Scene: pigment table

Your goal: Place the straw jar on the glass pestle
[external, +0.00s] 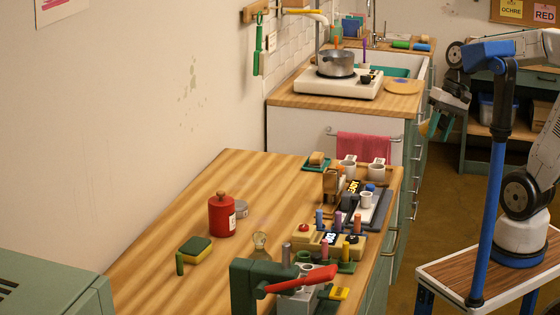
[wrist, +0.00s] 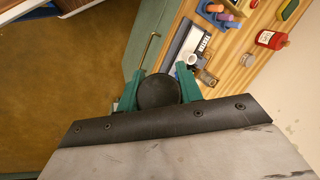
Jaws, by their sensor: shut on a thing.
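My gripper (external: 432,124) is raised off to the right of the worktable in the external view. In the wrist view its green fingers (wrist: 158,88) are shut on a jar with a dark round top (wrist: 158,92), which I take to be the straw jar. Its side is hidden in the wrist view, and only a small tan patch shows between the fingers in the external view. A clear glass piece, apparently the glass pestle (external: 260,244), stands on the table behind the green and red press. I cannot make it out in the wrist view.
The wooden table (external: 165,235) holds a red bottle (external: 222,215), a sponge (external: 195,250), a green press with a red lever (external: 255,285), racks of coloured sticks (external: 330,240) and a grey scale (external: 370,205). Its left part is largely clear. A pot (external: 338,64) stands on the back counter.

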